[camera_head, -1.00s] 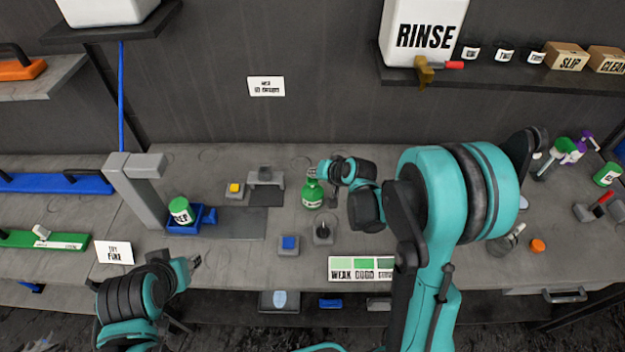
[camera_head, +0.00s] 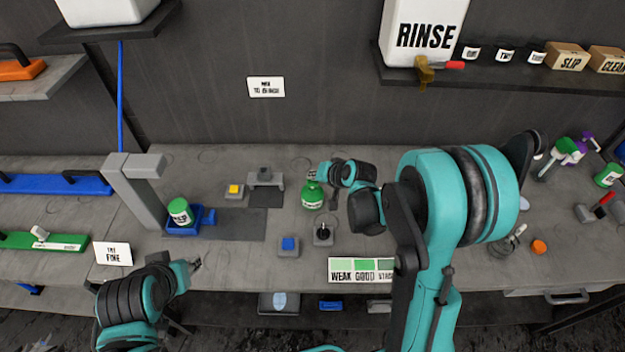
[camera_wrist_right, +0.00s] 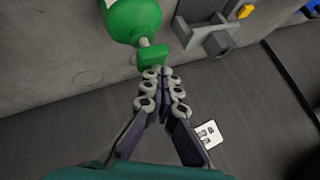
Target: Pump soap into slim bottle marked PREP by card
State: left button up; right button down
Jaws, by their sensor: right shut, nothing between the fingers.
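The slim green bottle marked PREP (camera_head: 180,211) stands upright in a blue holder (camera_head: 205,217) at the left of the bench. A round green soap bottle with a pump (camera_head: 312,196) stands further right; its body also shows in the right wrist view (camera_wrist_right: 133,18). My right gripper (camera_head: 312,174) is shut and empty, with its tips at the green pump head (camera_wrist_right: 153,56); whether they touch it is unclear. The WEAK/GOOD/STRONG card (camera_head: 361,270) lies at the bench front, partly behind my right arm. My left gripper (camera_head: 196,264) is at the front left, its jaw opening unclear.
A grey stand (camera_head: 140,190) rises beside the PREP bottle. A block with a blue top (camera_head: 289,245) and a small grey holder (camera_head: 323,233) sit in front of the pump bottle. A small sign (camera_head: 113,254) stands at the left front. A RINSE tank (camera_head: 424,30) is above.

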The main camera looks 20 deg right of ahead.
aim_at(314, 181)
jog(key=shift+f+b, duration=0.45)
jog(key=shift+f, duration=0.05)
dwell(0.3)
jog(key=shift+r, duration=0.1)
jog(key=shift+r+p, duration=0.95)
jog(key=shift+r, duration=0.25)
notch_tip(314, 181, up, 5)
jog(key=p, duration=0.3)
jog(key=shift+p, duration=0.35)
dwell(1.6)
